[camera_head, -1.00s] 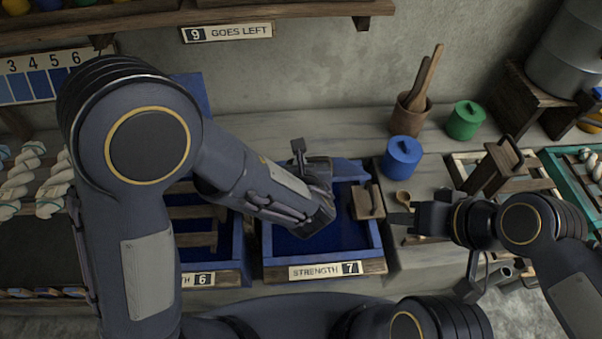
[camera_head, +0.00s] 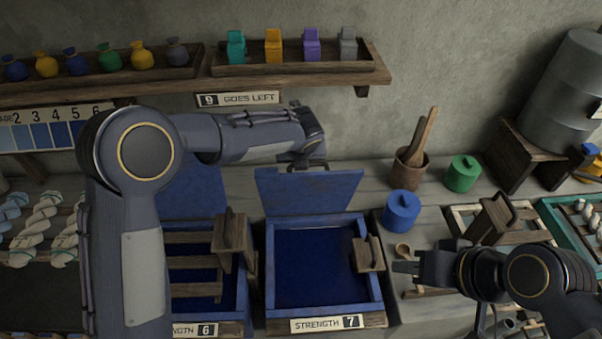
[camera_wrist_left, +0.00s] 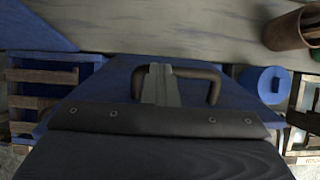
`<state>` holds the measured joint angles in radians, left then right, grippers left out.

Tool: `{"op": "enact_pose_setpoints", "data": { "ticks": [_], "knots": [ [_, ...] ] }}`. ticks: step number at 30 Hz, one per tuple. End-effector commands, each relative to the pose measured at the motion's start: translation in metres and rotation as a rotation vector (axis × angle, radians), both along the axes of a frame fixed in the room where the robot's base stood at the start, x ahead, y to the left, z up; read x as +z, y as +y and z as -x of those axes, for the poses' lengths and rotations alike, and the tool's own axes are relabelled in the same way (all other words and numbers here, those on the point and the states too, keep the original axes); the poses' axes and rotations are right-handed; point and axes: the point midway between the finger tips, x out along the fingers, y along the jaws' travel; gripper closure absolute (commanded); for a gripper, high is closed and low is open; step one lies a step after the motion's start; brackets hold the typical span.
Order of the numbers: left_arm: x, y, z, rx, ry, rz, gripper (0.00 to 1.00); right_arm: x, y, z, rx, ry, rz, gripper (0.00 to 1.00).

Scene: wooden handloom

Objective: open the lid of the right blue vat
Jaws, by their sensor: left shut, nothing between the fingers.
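The right blue vat (camera_head: 376,290), labelled STRENGTH 7, stands open, with dark blue liquid showing inside. Its blue lid (camera_head: 310,193) is raised and leans back behind the opening, its face turned to me. My left gripper (camera_head: 308,163) is at the lid's top edge, by the handle. In the left wrist view, the shut fingers (camera_wrist_left: 160,85) overlap the dark handle (camera_wrist_left: 213,85) of the lid (camera_wrist_left: 120,75), with nothing gripped between them; whether they touch it I cannot tell. My right gripper (camera_head: 402,267) is right of the vat, apart from it; its finger gap is unclear.
The left vat (camera_head: 205,328), labelled 6, holds a wooden rack. A wooden block (camera_head: 368,254) sits on the right vat's right rim. A shelf (camera_head: 300,82) hangs above.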

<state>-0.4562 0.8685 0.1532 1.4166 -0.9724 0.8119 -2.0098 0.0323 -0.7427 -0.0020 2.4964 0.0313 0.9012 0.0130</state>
Motion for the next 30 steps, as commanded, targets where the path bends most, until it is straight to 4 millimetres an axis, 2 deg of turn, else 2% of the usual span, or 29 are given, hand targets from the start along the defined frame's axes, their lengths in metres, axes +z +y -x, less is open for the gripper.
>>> {"op": "enact_pose_setpoints", "data": {
  "ticks": [1, 6, 12, 30],
  "knots": [
    [-0.005, 0.002, -0.007, 0.004, 0.006, -0.006, 1.00, 0.000, 0.000, 0.000, 0.000, 0.000, 0.000, 0.66],
    [-0.004, 0.003, -0.025, 0.002, 0.007, -0.010, 1.00, 0.000, 0.000, 0.000, 0.000, 0.000, 0.000, 0.66],
    [-0.003, 0.003, -0.036, 0.002, 0.007, -0.012, 1.00, 0.000, 0.000, 0.000, 0.000, 0.000, 0.000, 0.66],
    [-0.001, 0.003, -0.035, 0.001, 0.009, -0.014, 1.00, -0.002, 0.000, 0.000, 0.000, 0.000, 0.000, 0.66]
  ]
}}
